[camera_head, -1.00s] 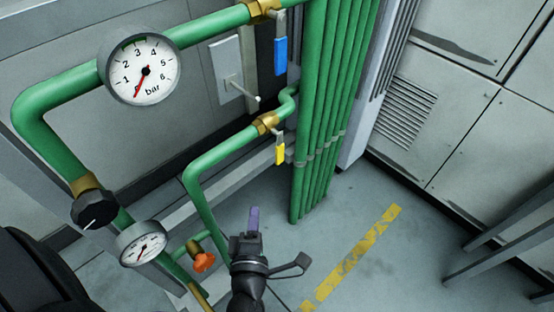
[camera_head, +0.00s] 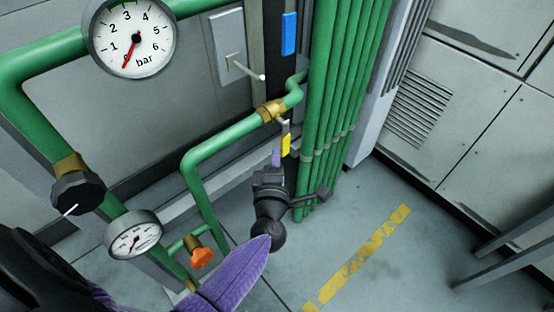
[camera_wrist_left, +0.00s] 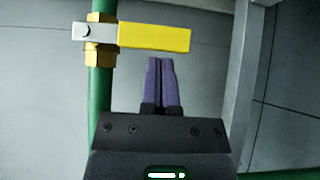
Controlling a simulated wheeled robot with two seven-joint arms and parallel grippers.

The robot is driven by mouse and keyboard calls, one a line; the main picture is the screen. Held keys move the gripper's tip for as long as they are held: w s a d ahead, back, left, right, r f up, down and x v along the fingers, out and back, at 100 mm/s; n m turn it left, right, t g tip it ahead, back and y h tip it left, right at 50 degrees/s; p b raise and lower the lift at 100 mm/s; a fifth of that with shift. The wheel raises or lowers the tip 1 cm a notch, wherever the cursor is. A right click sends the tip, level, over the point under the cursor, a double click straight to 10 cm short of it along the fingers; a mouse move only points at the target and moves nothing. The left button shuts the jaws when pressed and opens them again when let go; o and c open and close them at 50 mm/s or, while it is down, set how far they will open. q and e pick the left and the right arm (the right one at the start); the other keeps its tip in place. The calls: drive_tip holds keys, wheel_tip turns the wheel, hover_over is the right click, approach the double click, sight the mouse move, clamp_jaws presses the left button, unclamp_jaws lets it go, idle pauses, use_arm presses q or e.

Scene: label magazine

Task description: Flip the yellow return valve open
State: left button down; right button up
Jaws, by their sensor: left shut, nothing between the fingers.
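The yellow return valve handle (camera_head: 286,145) hangs down from a brass valve body (camera_head: 270,111) on the lower green pipe in the head view. In the left wrist view the yellow handle (camera_wrist_left: 154,37) lies across the green pipe, at a right angle to it, with its silver end on the brass fitting (camera_wrist_left: 99,50). My left gripper (camera_head: 277,157) is shut and empty, its purple fingers close beside the handle's lower end. In the left wrist view the fingertips (camera_wrist_left: 160,62) point at the handle, with a small gap showing. My right gripper is not in view.
A blue handle (camera_head: 289,34) hangs above, next to a grey wall box with a lever (camera_head: 231,50). Vertical green pipes (camera_head: 335,90) stand close to the right of the valve. Two gauges, a black knob (camera_head: 77,192) and an orange knob (camera_head: 201,257) are at left.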

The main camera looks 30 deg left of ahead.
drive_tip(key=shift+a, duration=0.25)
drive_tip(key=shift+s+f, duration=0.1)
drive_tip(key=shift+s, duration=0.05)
